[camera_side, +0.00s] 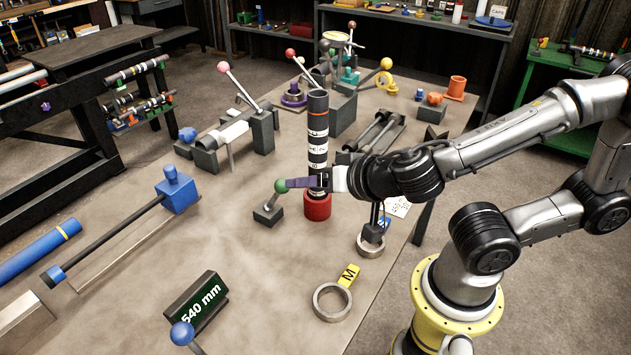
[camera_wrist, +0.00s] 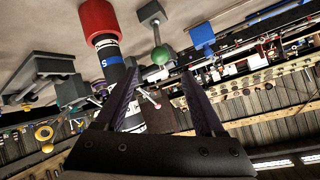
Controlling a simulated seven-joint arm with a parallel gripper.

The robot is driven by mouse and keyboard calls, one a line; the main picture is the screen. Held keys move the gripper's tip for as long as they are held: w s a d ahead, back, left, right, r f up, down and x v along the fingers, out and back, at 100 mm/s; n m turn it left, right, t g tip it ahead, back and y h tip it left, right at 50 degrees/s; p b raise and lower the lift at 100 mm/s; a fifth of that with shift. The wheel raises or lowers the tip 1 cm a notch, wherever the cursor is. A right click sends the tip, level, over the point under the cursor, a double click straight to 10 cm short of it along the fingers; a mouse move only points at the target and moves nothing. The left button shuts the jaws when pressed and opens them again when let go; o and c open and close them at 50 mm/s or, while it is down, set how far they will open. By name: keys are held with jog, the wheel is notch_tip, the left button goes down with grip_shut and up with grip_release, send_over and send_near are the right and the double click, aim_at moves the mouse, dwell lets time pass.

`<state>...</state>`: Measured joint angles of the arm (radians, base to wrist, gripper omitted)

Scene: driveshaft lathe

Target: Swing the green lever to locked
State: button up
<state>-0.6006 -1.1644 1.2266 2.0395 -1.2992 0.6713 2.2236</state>
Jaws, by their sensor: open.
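The green lever is a short rod with a green ball knob (camera_side: 281,186) on a small grey block (camera_side: 268,216), at the table's middle in the side view. The rod stands tilted slightly. My gripper (camera_side: 288,183) has its purple fingertips at the knob's right in the side view. In the wrist view the knob (camera_wrist: 160,56) shows between and just beyond the two open fingers (camera_wrist: 159,74); the lever's block (camera_wrist: 151,12) shows above it. I cannot tell whether a finger touches the knob. No lock marking can be made out.
A black-and-white banded shaft (camera_side: 317,145) stands upright in a red cup (camera_side: 317,207), close beside my gripper. A blue-headed rod fixture (camera_side: 176,190) lies left. A 540 mm sign (camera_side: 190,308), a blue-ball lever (camera_side: 182,334) and a metal ring (camera_side: 332,302) are at the front.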

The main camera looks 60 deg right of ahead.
jog(key=shift+s+r, duration=0.2)
jog(key=shift+s, duration=0.15)
